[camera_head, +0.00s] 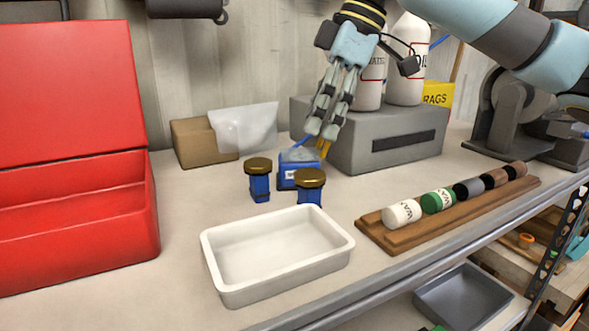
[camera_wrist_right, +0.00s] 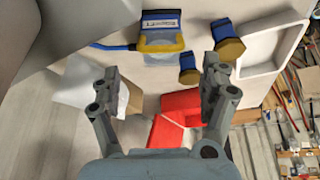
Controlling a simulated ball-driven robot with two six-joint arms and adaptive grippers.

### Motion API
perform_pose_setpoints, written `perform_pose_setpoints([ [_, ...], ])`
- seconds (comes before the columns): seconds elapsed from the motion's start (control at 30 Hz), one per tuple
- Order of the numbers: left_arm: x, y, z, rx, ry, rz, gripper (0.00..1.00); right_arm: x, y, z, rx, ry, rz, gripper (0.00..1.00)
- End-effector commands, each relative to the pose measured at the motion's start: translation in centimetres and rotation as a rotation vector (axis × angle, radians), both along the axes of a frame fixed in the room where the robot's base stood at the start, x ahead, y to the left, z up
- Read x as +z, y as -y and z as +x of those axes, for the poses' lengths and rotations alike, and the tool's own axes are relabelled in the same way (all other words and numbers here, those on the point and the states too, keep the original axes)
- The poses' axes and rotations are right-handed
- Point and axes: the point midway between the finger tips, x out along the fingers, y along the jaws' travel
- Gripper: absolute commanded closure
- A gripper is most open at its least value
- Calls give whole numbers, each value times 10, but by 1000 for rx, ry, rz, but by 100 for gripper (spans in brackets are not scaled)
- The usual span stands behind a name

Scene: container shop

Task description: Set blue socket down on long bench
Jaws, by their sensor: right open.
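The blue socket (camera_head: 297,172), a blue box with a white label and a pale top, sits on the long bench (camera_head: 180,255) behind two blue pieces with brass caps. In the right wrist view the socket (camera_wrist_right: 160,32) shows yellow corners and a blue cable. It appears to rest on the bench. My right gripper (camera_head: 325,128) points down just above and behind it. In the wrist view its fingers (camera_wrist_right: 161,68) are apart with nothing between them, and the socket lies beyond the tips. Its lower edge is partly hidden in the head view. My left gripper is not in view.
Brass-capped pieces (camera_head: 258,182) (camera_head: 309,187) stand close in front of the socket. A white tray (camera_head: 222,284) is nearer, a red toolbox (camera_head: 75,225) left. A grey box (camera_head: 350,155) with bottles stands behind right; a wooden rack (camera_head: 450,222) holds several cylinders.

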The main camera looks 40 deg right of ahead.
Motion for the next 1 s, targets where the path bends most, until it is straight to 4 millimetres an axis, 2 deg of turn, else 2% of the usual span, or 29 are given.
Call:
perform_pose_setpoints([
  [0.07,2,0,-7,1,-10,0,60,-8,-3,2,0,-2,3,21],
  [0.17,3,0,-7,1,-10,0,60,-14,-5,4,-1,-1,1,21],
  [0.27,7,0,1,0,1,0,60,-20,-9,6,0,-1,4,21],
  [0.4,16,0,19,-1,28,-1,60,-36,-18,10,0,-2,6,21],
  [0.5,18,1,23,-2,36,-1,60,-50,-22,14,0,-2,4,21],
  [0.63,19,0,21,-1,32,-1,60,-60,-24,16,-1,-2,0,21],
  [0.87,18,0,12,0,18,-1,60,-61,-24,16,0,-1,-2,21],
  [1.0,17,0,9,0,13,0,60,-61,-24,16,-1,-1,-2,39],
])
